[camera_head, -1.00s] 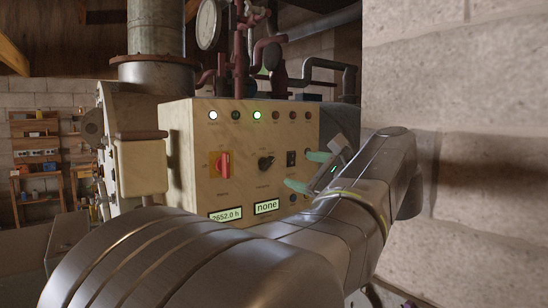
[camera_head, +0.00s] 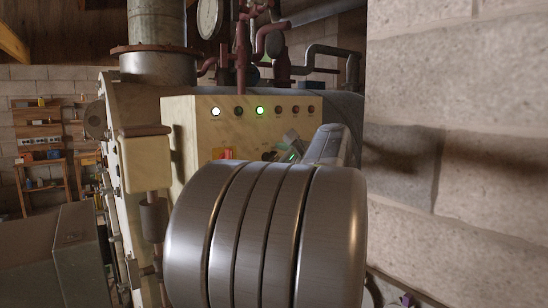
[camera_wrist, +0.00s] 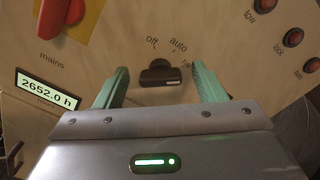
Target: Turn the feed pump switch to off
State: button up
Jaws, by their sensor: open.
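The switch (camera_wrist: 160,76) is a black knob on the cream control panel, with "off", "auto" and a partly hidden third label around its top. In the wrist view its bar lies roughly level, with a pale mark near its right end. Its name label cannot be read. My gripper (camera_wrist: 158,84) is open, with one green finger left of the knob and one right of it. Gaps show on both sides, and depth to the knob is hard to tell. In the head view my gripper (camera_head: 284,147) is small and mostly hidden behind my arm, with the knob.
The control panel (camera_head: 192,127) has a row of lamps on top. A red mains switch (camera_wrist: 54,14) on a yellow plate and a 2652.0 h display (camera_wrist: 48,90) lie left of the knob. Several red lamps (camera_wrist: 293,38) lie right. A block wall (camera_head: 460,110) stands close on the right.

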jog(key=c, duration=1)
jog(key=shift+f+n+b, duration=0.1)
jog(key=shift+n+b, duration=0.2)
jog(key=shift+b, duration=0.1)
jog(key=n+b, duration=0.1)
jog(key=b, duration=0.1)
jog(key=n+b, duration=0.2)
jog(key=shift+f, duration=0.3)
jog(key=shift+f+n+b, duration=0.2)
jog(key=shift+n+b, duration=7)
jog(key=shift+n, duration=1.1)
